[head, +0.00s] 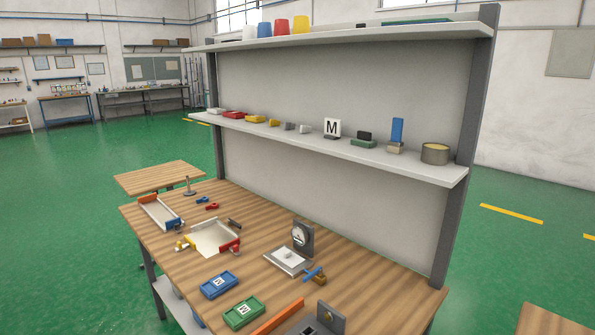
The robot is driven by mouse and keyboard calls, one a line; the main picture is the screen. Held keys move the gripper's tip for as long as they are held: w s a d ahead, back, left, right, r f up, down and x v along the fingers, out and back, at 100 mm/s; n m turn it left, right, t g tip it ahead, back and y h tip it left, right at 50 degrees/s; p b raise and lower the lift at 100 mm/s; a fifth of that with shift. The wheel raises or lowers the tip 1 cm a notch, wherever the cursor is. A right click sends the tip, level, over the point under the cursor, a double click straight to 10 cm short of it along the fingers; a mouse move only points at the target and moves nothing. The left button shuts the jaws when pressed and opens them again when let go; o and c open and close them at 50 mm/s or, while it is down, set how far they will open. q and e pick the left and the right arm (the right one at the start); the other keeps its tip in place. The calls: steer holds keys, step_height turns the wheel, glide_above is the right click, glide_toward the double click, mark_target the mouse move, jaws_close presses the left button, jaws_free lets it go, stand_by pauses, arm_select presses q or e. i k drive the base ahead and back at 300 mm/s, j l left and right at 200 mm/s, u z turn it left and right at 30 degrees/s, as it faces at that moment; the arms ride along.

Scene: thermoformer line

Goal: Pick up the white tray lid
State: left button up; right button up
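A small flat white piece (215,111) lies at the far left end of the middle shelf, beside a red piece of similar shape. It looks like the white tray lid, but it is too small to be sure. Another small whitish piece (305,129) lies further right on the same shelf, left of a white block marked M (332,127). Neither of my grippers is in view.
The middle shelf (390,159) also carries red (232,115) and yellow (255,119) pieces and a round tin (435,153). The wooden bench (365,292) below holds a pale square tray (212,238), a blue box (219,284), a green box (243,313) and a gauge (302,236).

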mark_target(290, 258)
steer(key=j+z, duration=0.1)
steer(key=z, duration=0.3)
steer(key=j+z, duration=0.1)
steer(key=z, duration=0.35)
steer(key=i+j+z, duration=0.1)
steer(key=z, duration=0.3)
steer(key=j+z, duration=0.35)
steer(key=k+j+z, duration=0.15)
steer(key=j+z, duration=0.15)
steer(key=j, duration=0.25)
steer(key=k+j+z, duration=0.1)
steer(key=j, duration=0.2)
steer(key=k+j+z, duration=0.15)
steer(key=j, duration=0.15)
steer(key=j+z, duration=0.1)
steer(key=j, duration=0.2)
steer(key=k+j, duration=0.15)
steer(key=j, duration=0.2)
steer(key=k+j, duration=0.15)
steer(key=j, duration=0.2)
steer(key=k+j, duration=0.15)
steer(key=j, duration=0.15)
steer(key=k+j+z, duration=0.1)
steer(key=j, duration=0.25)
steer(key=k+j, duration=0.2)
steer(key=j, duration=0.15)
